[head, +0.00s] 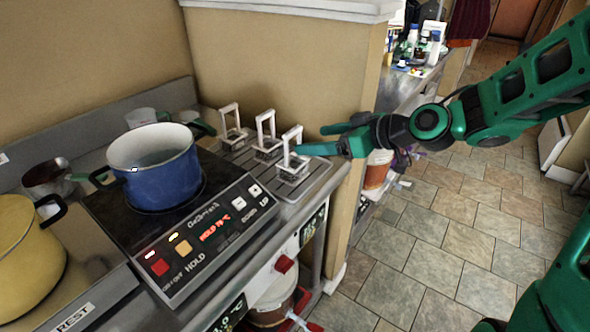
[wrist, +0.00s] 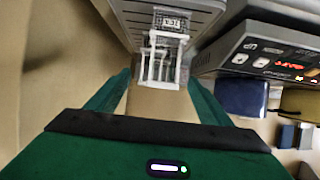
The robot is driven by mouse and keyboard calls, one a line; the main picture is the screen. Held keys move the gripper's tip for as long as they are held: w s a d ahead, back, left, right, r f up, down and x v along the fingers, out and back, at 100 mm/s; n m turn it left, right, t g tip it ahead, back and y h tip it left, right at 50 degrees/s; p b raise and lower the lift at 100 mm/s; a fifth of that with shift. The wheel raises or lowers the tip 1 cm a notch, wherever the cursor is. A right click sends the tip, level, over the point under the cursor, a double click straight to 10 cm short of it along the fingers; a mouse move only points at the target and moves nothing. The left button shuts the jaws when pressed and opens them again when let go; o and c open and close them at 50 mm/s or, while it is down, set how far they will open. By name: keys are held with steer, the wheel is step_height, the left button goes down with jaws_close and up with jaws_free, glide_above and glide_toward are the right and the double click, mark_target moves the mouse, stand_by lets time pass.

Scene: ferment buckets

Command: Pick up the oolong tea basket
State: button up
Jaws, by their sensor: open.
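Three small wire baskets with pale upright handles stand in a row on a ribbed grey tray (head: 318,178): a back-left one (head: 233,135), a middle one (head: 267,148) and a front-right one (head: 292,168). I cannot tell from the head view which is oolong. My gripper (head: 311,140) is open, its green fingers pointing left at the front-right basket's handle. In the wrist view the open fingers (wrist: 158,80) lie on either side of the view, with basket handles (wrist: 160,58) ahead between them, overlapping. A small label (wrist: 171,22) there is too blurred to read surely. Nothing is held.
A blue pot (head: 160,172) stands on a black hot plate (head: 215,240) left of the tray. A yellow pot (head: 25,250) is at far left. A tan wall (head: 285,60) rises behind the tray. Tiled floor (head: 450,230) lies open to the right.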

mark_target(293, 155)
steer(key=shift+t+y, duration=0.3)
steer(key=shift+y, duration=0.1)
steer(key=x, duration=0.3)
steer(key=r+x, duration=0.1)
steer(key=x, duration=0.1)
steer(key=shift+w+a, duration=0.1)
steer(key=shift+a, duration=0.3)
steer(key=x, duration=0.6)
steer(key=shift+a, duration=0.15)
steer(key=c, duration=1.6)
steer(key=shift+o, duration=0.2)
